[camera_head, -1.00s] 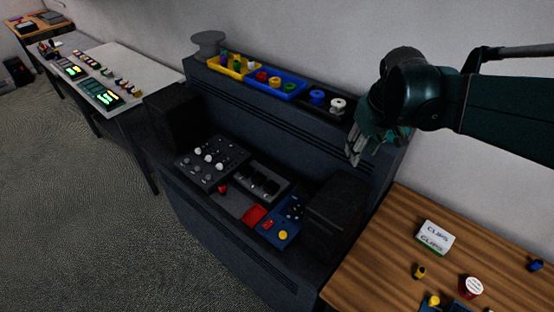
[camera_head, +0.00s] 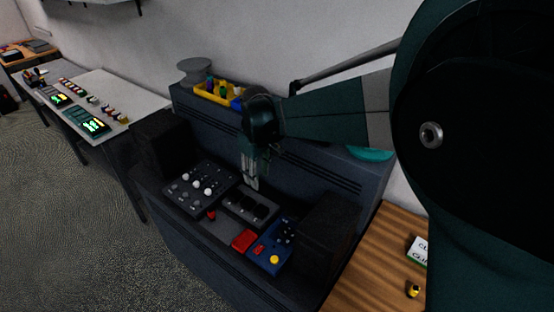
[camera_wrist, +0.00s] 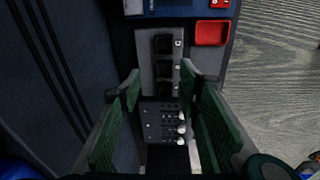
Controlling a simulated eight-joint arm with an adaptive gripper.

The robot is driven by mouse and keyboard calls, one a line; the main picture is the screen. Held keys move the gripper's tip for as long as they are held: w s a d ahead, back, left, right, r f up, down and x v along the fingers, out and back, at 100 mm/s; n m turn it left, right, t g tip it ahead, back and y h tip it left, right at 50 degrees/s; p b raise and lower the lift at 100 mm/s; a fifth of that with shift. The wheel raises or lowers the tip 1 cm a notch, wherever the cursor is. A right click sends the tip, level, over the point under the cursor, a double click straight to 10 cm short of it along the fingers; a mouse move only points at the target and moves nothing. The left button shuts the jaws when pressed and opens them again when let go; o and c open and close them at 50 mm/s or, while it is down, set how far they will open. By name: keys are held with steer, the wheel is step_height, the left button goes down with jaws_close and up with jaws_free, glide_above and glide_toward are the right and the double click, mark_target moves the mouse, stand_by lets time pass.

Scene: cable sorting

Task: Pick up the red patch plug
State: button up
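The small red plug (camera_head: 211,215) is upright on the dark console ledge, in front of the knob panel in the head view. I cannot make it out in the wrist view, where my right finger may cover it. My gripper (camera_head: 250,186) hangs fingers down above the console, behind and to the right of the plug, apart from it. In the wrist view my gripper (camera_wrist: 158,85) is open, its two green fingers spread with nothing between them. A red square tray (camera_head: 244,240) lies right of the plug; it also shows in the wrist view (camera_wrist: 212,33).
A knob panel (camera_head: 199,187), a grey panel with black sockets (camera_head: 250,205) and a blue panel with a yellow button (camera_head: 270,254) cover the console top. Black boxes stand at both ends (camera_head: 160,150) (camera_head: 327,228). A yellow bin (camera_head: 213,96) sits on the shelf behind.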

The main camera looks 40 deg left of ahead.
mark_target(210, 210)
steer(key=s+a+f+n, duration=0.1)
steer(key=s+a+f, duration=0.2)
steer(key=s+a, duration=0.1)
steer(key=s+a+f+n, duration=0.1)
steer(key=s+a+f, duration=0.3)
steer(key=a, duration=0.2)
steer(key=s+a+f+n+h, duration=0.1)
steer(key=s+a+f, duration=0.3)
steer(key=a, duration=0.1)
steer(key=shift+s+a+f+n+g, duration=0.1)
steer(key=shift+s+a+n+g, duration=0.1)
steer(key=shift+s+n+g, duration=0.1)
steer(key=shift+f, duration=1.3)
steer(key=shift+w+f, duration=0.1)
steer(key=shift+f, duration=2.5)
steer(key=c, duration=1)
